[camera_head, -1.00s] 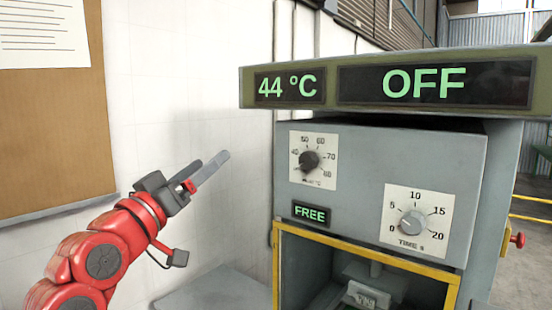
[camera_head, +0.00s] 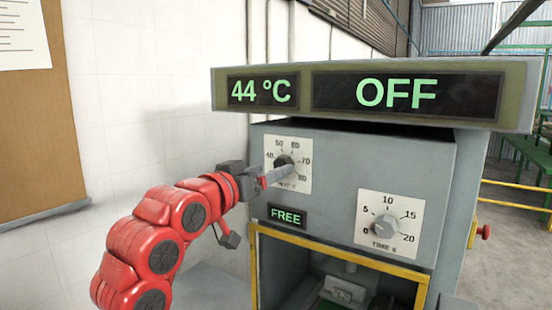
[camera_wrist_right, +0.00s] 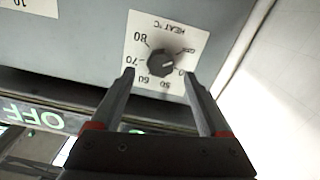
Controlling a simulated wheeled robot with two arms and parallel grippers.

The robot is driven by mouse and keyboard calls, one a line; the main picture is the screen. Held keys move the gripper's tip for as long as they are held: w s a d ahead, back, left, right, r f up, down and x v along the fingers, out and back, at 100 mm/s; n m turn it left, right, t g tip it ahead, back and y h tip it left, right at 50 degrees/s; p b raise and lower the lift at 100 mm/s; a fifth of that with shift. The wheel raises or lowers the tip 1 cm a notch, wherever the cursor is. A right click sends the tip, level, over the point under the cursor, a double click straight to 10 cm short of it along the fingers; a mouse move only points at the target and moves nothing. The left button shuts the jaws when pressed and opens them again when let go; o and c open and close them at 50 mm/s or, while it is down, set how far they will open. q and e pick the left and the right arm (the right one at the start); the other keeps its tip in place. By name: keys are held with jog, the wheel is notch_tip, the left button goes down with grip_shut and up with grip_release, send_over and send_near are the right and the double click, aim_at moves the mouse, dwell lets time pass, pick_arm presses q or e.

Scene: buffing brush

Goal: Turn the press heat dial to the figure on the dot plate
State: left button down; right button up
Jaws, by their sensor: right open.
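The heat dial (camera_head: 285,163) is a dark round knob on a white scale plate at the upper left of the press front. It also shows in the right wrist view (camera_wrist_right: 160,62), upside down, with a pale mark on the knob toward the low-figure and off side; its exact reading is unclear. My right gripper (camera_head: 287,172) is at the dial in the head view. In the wrist view its open fingers (camera_wrist_right: 159,76) reach up to either side of the dial, with nothing between them; contact cannot be told. I see no dot plate that I can identify. My left gripper is out of view.
The press display (camera_head: 372,93) reads 44 °C and OFF. A small display (camera_head: 287,215) reads FREE. The time dial (camera_head: 386,228) sits lower right. A yellow frame (camera_head: 340,251) edges the press opening. A corkboard (camera_head: 45,140) hangs on the left wall.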

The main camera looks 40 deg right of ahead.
aim_at(280, 165)
jog(key=shift+p+x, duration=0.4)
jog(key=shift+x, duration=1.35)
